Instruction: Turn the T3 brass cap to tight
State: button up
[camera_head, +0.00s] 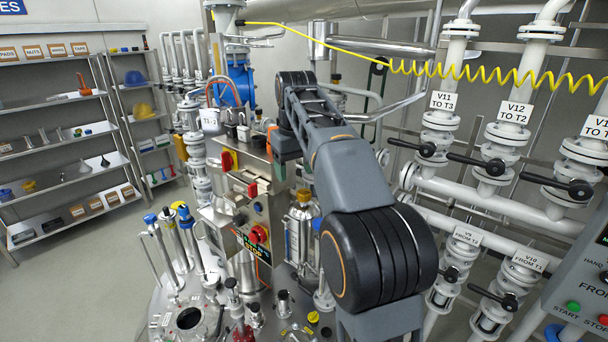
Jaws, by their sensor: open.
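My arm reaches up and away from the lower right of the picture, and its end bends down behind my own links. My gripper and its fingertips are not visible. A yellow-gold cap (304,196) sits on top of an upright, shiny cylinder just left of my arm. It looks like brass, but I see no T3 label on it and cannot tell whether it is tight. The lower part of the cylinder is partly hidden by fittings and my arm.
A steel control box (243,195) with red knobs stands left of my arm. A tank top (180,310) with an open round port and several fittings is at the lower left. Labelled valves and pipes (500,145) crowd the right. Shelves (70,150) stand left, beyond clear floor.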

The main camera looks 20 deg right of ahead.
notch_tip(320, 180, up, 4)
jog(key=r+p, duration=0.1)
jog(key=p, duration=0.1)
send_over(304, 191)
jog(key=a, duration=0.1)
jog(key=g, duration=0.1)
jog(key=f+b, duration=0.1)
jog(key=f, duration=0.3)
jog(key=f+b, duration=0.2)
jog(key=f, duration=0.3)
jog(key=d+f+b, duration=0.1)
jog(key=f+b, duration=0.1)
jog(key=f, duration=0.2)
jog(key=shift+f, duration=0.15)
jog(key=shift+c, duration=0.3)
jog(key=c, duration=0.9)
jog(key=shift+o, duration=0.2)
